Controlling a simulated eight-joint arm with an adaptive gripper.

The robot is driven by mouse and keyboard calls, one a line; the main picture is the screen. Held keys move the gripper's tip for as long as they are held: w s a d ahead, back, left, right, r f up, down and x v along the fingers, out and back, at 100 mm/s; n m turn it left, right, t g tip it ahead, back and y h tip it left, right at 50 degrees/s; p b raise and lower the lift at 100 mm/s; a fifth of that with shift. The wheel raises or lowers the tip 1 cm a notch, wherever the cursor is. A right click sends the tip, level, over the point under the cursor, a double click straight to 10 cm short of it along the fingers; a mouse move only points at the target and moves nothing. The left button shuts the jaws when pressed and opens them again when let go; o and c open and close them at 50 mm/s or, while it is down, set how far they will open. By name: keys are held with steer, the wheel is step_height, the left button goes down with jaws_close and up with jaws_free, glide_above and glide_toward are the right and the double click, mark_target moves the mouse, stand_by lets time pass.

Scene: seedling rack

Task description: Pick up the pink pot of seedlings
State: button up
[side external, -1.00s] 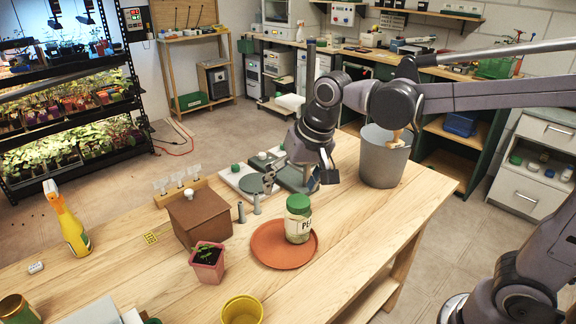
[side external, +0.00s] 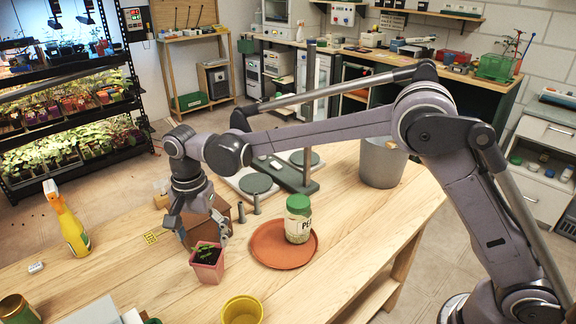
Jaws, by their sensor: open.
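The pink pot (side external: 208,272) stands upright on the wooden table, left of the terracotta saucer, with small green seedlings (side external: 206,249) in dark soil. My gripper (side external: 206,240) points down just above and behind the pot. Its fingers are spread apart and hold nothing. One finger shows at the left and the other at the right, near the pot's back rim. I cannot tell whether either finger touches the pot.
A brown box (side external: 222,212) stands close behind my gripper. A terracotta saucer (side external: 270,257) bears a green-lidded jar (side external: 298,222) to the right. A yellow pot (side external: 242,311) is in front, a yellow spray bottle (side external: 68,225) at left. A grey bucket (side external: 382,164) stands at the back right.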

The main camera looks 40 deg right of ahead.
mark_target(210, 265)
step_height(210, 265, down, 10)
steer(key=shift+s+f, duration=0.1)
stand_by(0.5)
steer(key=shift+c, duration=0.3)
steer(key=c, duration=1.3)
